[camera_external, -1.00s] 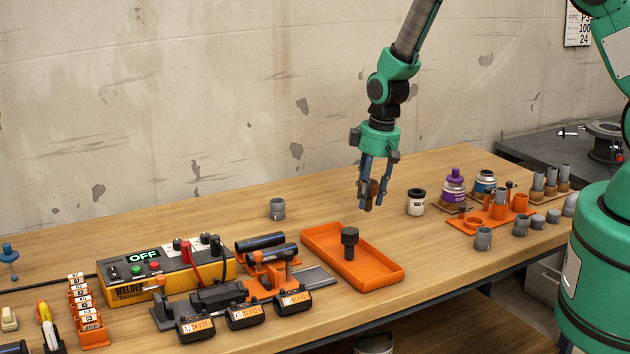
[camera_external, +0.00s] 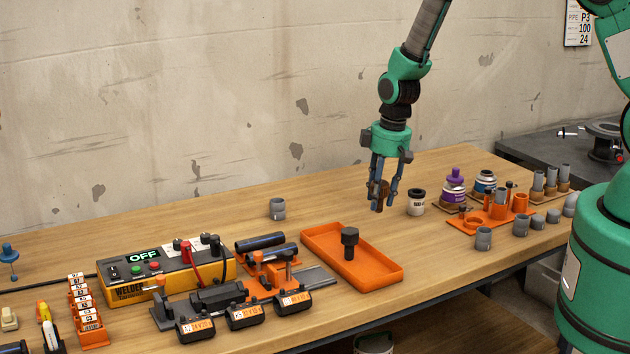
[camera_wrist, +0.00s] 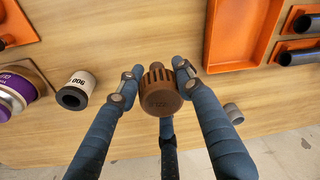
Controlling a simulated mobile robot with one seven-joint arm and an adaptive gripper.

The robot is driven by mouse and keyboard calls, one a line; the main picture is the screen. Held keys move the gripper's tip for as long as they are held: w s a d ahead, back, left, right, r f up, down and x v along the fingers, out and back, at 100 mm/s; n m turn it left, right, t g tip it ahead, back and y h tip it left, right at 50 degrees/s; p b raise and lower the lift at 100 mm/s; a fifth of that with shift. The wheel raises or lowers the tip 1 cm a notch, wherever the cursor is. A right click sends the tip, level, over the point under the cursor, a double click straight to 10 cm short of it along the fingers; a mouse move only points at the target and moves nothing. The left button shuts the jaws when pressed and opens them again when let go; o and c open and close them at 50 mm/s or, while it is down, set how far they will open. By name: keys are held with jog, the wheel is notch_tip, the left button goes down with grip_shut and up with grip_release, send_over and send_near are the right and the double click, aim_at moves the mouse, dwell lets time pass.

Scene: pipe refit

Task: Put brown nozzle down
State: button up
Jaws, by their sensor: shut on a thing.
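The brown nozzle (camera_wrist: 160,92) is held between the fingers of my gripper (camera_wrist: 155,75), its round ribbed end facing the wrist camera. In the external view the brown nozzle (camera_external: 383,196) shows partly between the fingers of my gripper (camera_external: 379,203), which points down above the wooden bench. The fingers partly cover it. It appears to be held above the bench top; the exact gap is hard to tell.
The orange tray (camera_external: 385,277) with a black fitting (camera_external: 349,241) stands left of my gripper. Bare bench lies behind the tray, around a grey fitting (camera_external: 277,209).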

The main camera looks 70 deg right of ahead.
jog(key=s+a+n+b, duration=0.1)
jog(key=s+a+n, duration=0.1)
jog(key=s, duration=1)
jog(key=shift+a+y+b, duration=0.15)
jog(key=shift+y+b, duration=0.15)
jog(key=shift+b, duration=0.1)
jog(key=w+d, duration=0.2)
jog(key=w, duration=0.2)
jog(key=w+d+f, duration=0.1)
jog(key=w+d, duration=0.2)
jog(key=w, duration=0.2)
jog(key=w+d, duration=0.3)
jog(key=w, duration=0.1)
jog(key=shift+w+d+f, duration=0.1)
jog(key=shift+w+f, duration=0.1)
jog(key=shift+w, duration=0.2)
jog(key=shift+f+b, duration=0.3)
jog(key=shift+f, duration=1.45)
jog(key=shift+f, duration=0.15)
jog(key=o, duration=1.1)
